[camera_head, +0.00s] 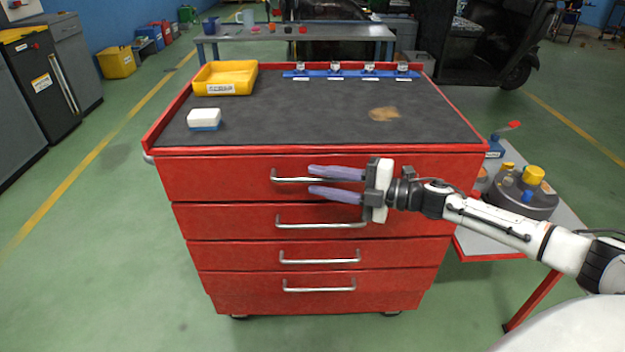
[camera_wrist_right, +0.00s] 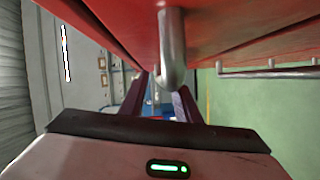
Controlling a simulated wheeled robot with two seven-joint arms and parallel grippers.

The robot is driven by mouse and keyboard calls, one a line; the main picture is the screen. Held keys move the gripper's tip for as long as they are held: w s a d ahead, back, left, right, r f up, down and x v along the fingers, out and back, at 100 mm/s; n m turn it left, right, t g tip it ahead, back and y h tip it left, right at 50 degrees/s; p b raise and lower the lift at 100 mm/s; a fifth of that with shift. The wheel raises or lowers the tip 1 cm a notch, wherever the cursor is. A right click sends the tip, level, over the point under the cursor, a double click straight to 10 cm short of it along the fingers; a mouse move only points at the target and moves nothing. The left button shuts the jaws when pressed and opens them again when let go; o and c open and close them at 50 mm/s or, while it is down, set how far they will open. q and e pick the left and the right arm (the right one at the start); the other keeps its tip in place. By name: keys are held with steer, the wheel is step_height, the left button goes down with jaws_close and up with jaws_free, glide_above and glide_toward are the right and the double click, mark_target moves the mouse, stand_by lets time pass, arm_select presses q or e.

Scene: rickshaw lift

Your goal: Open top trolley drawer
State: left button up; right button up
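The red trolley stands in front of me with its drawers shut. The top drawer (camera_head: 220,178) has a metal bar handle (camera_head: 290,180). My right gripper (camera_head: 322,181) comes in from the right, its two purple fingers pointing left along the top drawer front. The fingers are apart, one higher and one lower, at the handle's height, and cover its right part. In the right wrist view the handle (camera_wrist_right: 172,50) shows end-on, in line with the gap between the open fingers (camera_wrist_right: 162,105); contact cannot be told. My left gripper is not in view.
Lower drawers with handles (camera_head: 320,224) sit below. On the trolley top are a yellow tray (camera_head: 225,92), a white-and-blue block (camera_head: 204,119) and a blue rack (camera_head: 350,74). A side table (camera_head: 565,215) with a round dark container stands at right. Floor at left is clear.

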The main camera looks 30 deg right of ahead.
steer(key=shift+x, duration=1.25)
steer(key=shift+c, duration=0.2)
jaws_close()
